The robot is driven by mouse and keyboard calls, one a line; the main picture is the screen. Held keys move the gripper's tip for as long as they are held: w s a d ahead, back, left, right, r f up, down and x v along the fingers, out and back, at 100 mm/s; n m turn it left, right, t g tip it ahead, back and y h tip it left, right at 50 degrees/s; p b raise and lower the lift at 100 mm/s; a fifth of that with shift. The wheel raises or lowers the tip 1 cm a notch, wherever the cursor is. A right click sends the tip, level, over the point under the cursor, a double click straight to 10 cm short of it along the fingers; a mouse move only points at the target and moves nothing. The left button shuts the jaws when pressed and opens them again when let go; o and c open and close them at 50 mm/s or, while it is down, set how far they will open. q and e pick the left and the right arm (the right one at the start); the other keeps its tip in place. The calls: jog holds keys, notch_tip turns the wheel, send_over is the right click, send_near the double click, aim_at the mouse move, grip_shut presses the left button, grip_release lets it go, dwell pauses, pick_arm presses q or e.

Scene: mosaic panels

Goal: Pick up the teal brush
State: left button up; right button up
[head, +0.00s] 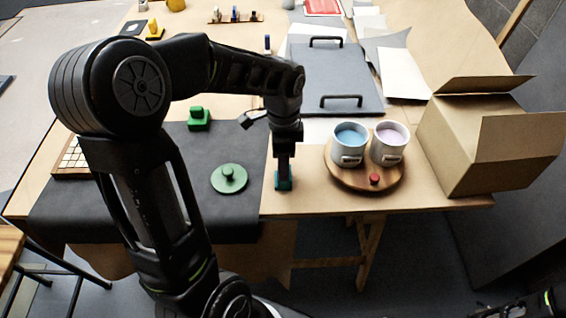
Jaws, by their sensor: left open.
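A small teal thing (284,184), which looks like the teal brush, is near the front edge of the table, just right of the dark mat. My left gripper (284,172) points straight down right over it and hides most of it. The left jaws are open, with the fingertips at the teal thing. I cannot tell whether it lies between the fingers. Only a dark piece of my right arm shows at the bottom right corner; its gripper is out of view.
A round wooden board (340,177) with a blue paint pot (349,157), a lilac paint pot (389,155) and a red knob (375,179) is to the right. A green disc (229,179) and green block (199,120) sit left. An open cardboard box (465,150) stands far right.

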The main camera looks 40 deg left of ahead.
pick_arm(q)
grip_shut()
dwell(0.6)
